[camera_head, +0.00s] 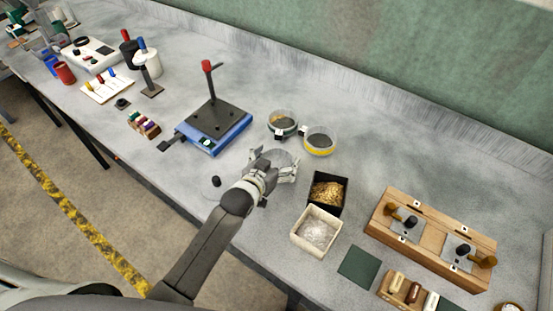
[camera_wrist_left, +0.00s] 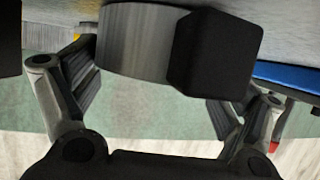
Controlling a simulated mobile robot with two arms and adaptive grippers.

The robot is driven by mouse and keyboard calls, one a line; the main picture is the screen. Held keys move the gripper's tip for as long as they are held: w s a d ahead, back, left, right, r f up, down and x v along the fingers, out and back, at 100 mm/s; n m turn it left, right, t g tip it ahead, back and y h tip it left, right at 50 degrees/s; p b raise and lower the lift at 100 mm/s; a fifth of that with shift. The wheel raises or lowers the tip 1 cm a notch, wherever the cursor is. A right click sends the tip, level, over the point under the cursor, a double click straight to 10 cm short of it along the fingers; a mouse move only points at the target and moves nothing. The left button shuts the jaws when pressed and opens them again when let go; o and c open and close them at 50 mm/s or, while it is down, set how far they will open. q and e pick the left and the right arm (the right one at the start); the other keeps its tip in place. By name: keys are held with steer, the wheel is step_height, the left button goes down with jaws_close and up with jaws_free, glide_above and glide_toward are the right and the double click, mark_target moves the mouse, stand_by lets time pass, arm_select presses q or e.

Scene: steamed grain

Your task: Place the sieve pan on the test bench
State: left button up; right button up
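A grey round metal pan (camera_head: 284,157), which looks like the sieve pan, is on the bench, partly hidden by my left gripper (camera_head: 275,164). In the left wrist view its curved metal wall (camera_wrist_left: 137,42) and black block handle (camera_wrist_left: 216,55) show between my spread fingers. The handle overlaps one finger in that view; I cannot tell whether they touch. My left gripper is open. The grey test bench (camera_head: 365,165) runs across the head view. My right gripper is not in view.
A blue-based device (camera_head: 233,137) with a post is to the left. Black (camera_head: 341,204) and white (camera_head: 301,240) boxes stand right. A small black knob (camera_head: 216,181) is near the front edge.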

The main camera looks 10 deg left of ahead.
arm_select(q)
steer(key=shift+s+f, duration=0.3)
steer(key=shift+f, duration=0.35)
steer(key=shift+r, duration=0.1)
steer(key=shift+w+r, duration=0.1)
steer(key=shift+r, duration=0.25)
steer(key=v, duration=0.8)
steer(key=r+v, duration=0.1)
steer(key=v, duration=0.3)
steer(key=shift+w+b, duration=0.15)
steer(key=shift+b, duration=0.2)
